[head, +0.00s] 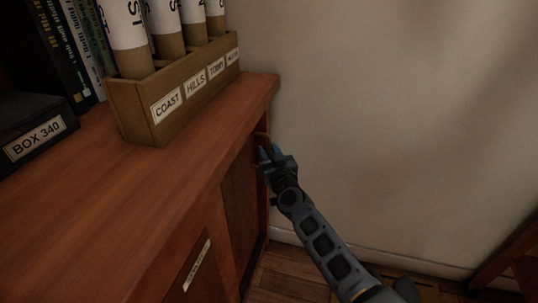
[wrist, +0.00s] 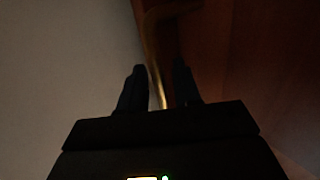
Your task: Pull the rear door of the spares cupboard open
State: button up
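The wooden cupboard (head: 150,190) has a red-brown top and a front facing right. Its far door (head: 241,200) looks shut, flush with the front as far as I can tell. A brass bar handle (head: 262,137) stands near the far end of that door. In the wrist view the handle (wrist: 154,45) runs down between my fingers. My gripper (head: 268,153) is at the handle, its fingers (wrist: 160,88) apart on either side of the bar, with small dark gaps showing. The handle's lower part is hidden by my gripper.
A wooden rack (head: 130,112) of rolled tubes, labelled COAST and HILLS among others, stands on top. A black BOX 340 (head: 38,138) and books are at left. A bare wall (head: 400,110) is close at right. Wooden furniture (head: 515,255) stands lower right.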

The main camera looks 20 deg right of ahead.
jog(key=shift+c, duration=0.2)
grip_shut()
dwell(0.4)
